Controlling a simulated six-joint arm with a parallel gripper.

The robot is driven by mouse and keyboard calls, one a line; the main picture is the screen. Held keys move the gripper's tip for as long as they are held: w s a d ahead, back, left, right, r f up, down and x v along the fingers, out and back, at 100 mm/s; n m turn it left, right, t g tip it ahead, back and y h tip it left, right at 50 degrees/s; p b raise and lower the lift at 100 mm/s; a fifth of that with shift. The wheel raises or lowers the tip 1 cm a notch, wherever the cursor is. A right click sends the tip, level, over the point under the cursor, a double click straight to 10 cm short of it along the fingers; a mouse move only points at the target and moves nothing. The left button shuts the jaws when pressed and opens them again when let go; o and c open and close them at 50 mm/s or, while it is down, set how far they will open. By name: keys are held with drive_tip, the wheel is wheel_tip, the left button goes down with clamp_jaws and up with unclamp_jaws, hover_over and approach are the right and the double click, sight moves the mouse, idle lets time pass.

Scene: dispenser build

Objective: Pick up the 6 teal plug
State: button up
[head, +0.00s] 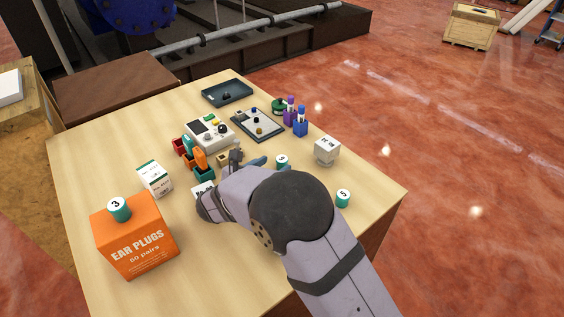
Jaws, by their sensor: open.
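A teal plug (282,161) with a dark digit on its white top stands just beyond my arm. The digit is small and looks like a 6, but I cannot read it surely. A teal plug marked 5 (343,198) stands near the table's right edge. A teal plug marked 3 (119,209) sits on top of the orange ear plugs box (137,239). My gripper (248,162) is open, to the left of the plug behind the arm, and apart from it. My forearm and wrist hide part of the gripper and the table below it.

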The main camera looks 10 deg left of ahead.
sight(279, 163)
drive_tip(key=shift+w+d+p, duration=0.25)
drive_tip(key=shift+w+p, duration=0.1)
drive_tip(key=shift+p, duration=0.05)
drive_tip(key=p+x, duration=0.1)
drive_tip(key=x, duration=0.2)
drive_tip(key=shift+d, duration=0.2)
drive_tip(key=shift+w+d+f+p, duration=0.2)
drive_tip(key=shift+w+p, duration=0.15)
drive_tip(key=shift+w, duration=0.15)
drive_tip(key=shift+c, duration=0.6)
drive_tip(key=c, duration=1.1)
